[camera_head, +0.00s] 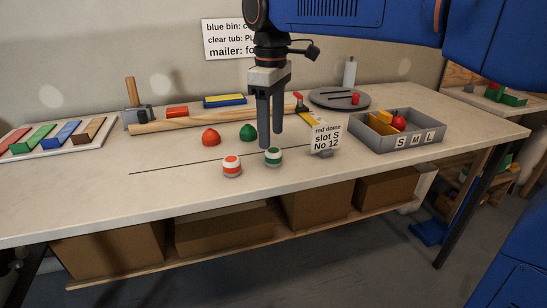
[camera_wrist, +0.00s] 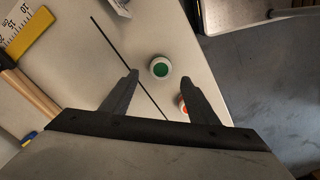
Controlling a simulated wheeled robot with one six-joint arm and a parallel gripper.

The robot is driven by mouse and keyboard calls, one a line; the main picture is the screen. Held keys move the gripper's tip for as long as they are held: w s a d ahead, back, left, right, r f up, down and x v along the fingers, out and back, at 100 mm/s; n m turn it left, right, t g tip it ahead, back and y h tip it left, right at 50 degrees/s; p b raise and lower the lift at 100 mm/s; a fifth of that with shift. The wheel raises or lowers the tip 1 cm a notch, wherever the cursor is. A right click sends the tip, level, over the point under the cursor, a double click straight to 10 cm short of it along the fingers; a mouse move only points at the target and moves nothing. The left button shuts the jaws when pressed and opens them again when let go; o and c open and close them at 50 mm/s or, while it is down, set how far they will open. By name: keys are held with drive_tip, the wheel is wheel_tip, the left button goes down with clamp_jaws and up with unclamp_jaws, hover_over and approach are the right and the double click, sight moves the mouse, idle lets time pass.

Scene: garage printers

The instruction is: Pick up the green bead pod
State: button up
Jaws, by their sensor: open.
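The green bead pod (camera_head: 273,158), a small white cup with a green band, stands upright near the front edge of the bench. In the wrist view it shows from above as a white ring with a green top (camera_wrist: 160,67). My gripper (camera_head: 270,146) points down, open and empty, and in the head view its fingertips overlap the space just behind and above the pod. In the wrist view the pod lies just beyond the gap between the fingertips (camera_wrist: 161,76). Whether the fingers touch it cannot be told.
An orange-banded pod (camera_head: 232,167) stands to the left, partly hidden by a finger in the wrist view. Red (camera_head: 210,137) and green (camera_head: 247,132) domes are behind.

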sight(274, 150)
drive_tip(key=shift+s+d+f, duration=0.1)
drive_tip(key=shift+d+f, duration=0.05)
drive_tip(key=shift+f, duration=1.4)
drive_tip(key=shift+s+d+f, duration=0.1)
drive_tip(key=shift+f, duration=1.45)
drive_tip(key=shift+c, duration=0.2)
drive_tip(key=c, duration=1.1)
